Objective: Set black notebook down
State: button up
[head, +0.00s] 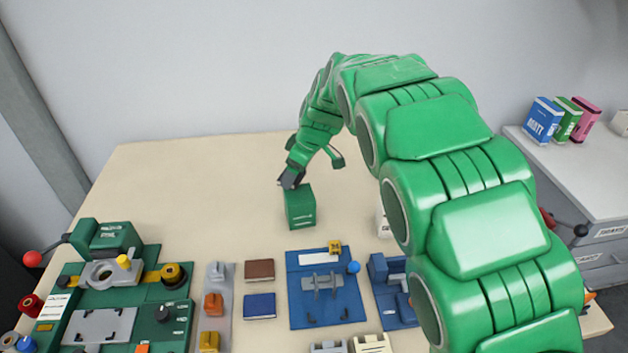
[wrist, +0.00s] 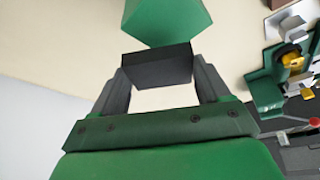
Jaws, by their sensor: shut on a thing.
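The black notebook (wrist: 157,68) shows in the wrist view as a dark slab across my fingertips. My gripper (wrist: 158,82) is shut on it, with one finger at each end. In the head view my gripper (head: 290,179) is over the back middle of the table, just at the upper left of a green box (head: 300,208). There the notebook is hard to tell from the dark fingers. The green box also shows in the wrist view (wrist: 166,20), just beyond the notebook. I cannot tell whether the two touch.
The pale table (head: 190,180) is bare at back left. A green fixture (head: 105,240) stands at left. A brown book (head: 259,269), a blue book (head: 259,305) and a blue board (head: 308,265) lie in front. Several books (head: 563,120) stand on a side cabinet. My arm hides the table's right.

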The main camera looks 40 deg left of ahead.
jog(key=w+d+n, duration=0.1)
jog(key=w+d, duration=0.6)
send_over(320, 180)
jog(key=d, duration=0.2)
jog(key=shift+g, duration=0.3)
jog(key=shift+a+f, duration=0.15)
jog(key=shift+f, duration=2.15)
jog(key=shift+a+f, duration=0.1)
jog(key=shift+f, duration=2.15)
jog(key=shift+w+f, duration=0.1)
jog(key=shift+w+a+f, duration=0.15)
jog(key=shift+a+f, duration=0.05)
jog(key=shift+f, duration=1.55)
jog(key=shift+f, duration=0.1)
jog(key=o, duration=1)
jog(key=shift+o, duration=0.2)
